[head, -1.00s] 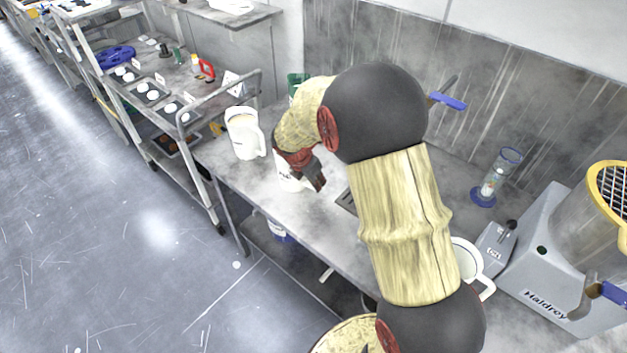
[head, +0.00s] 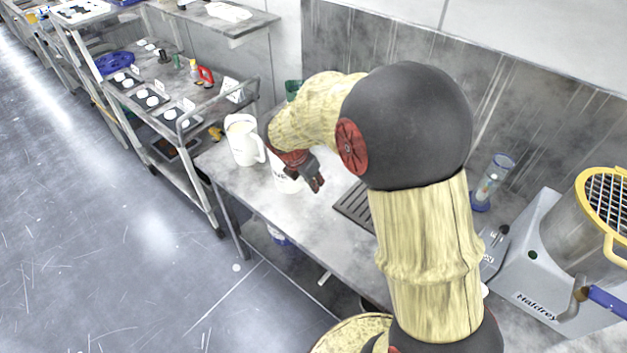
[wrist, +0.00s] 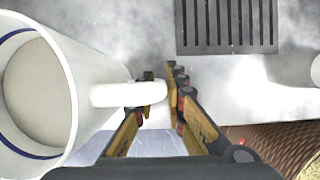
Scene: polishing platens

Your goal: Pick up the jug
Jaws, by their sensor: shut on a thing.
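A white jug (head: 283,180) with dark lettering is at my gripper, partly hidden behind it in the head view. In the wrist view the jug (wrist: 75,75) fills the left side, with a blue line inside its rim and a pale grey-beige inside. Its handle (wrist: 120,94) points right, in between my fingers. My gripper (wrist: 160,90) is shut on this handle; in the head view my gripper (head: 318,184) points down over the worktop. I cannot tell whether the jug's base touches the worktop.
A second white jug (head: 240,145) stands close by on the left of the worktop (head: 305,222). A dark drain grate (head: 352,205) lies to the right. A grey Haldrey machine (head: 540,270) and a blue-based cylinder (head: 490,182) stand farther right. A shelf cart (head: 195,165) stands left.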

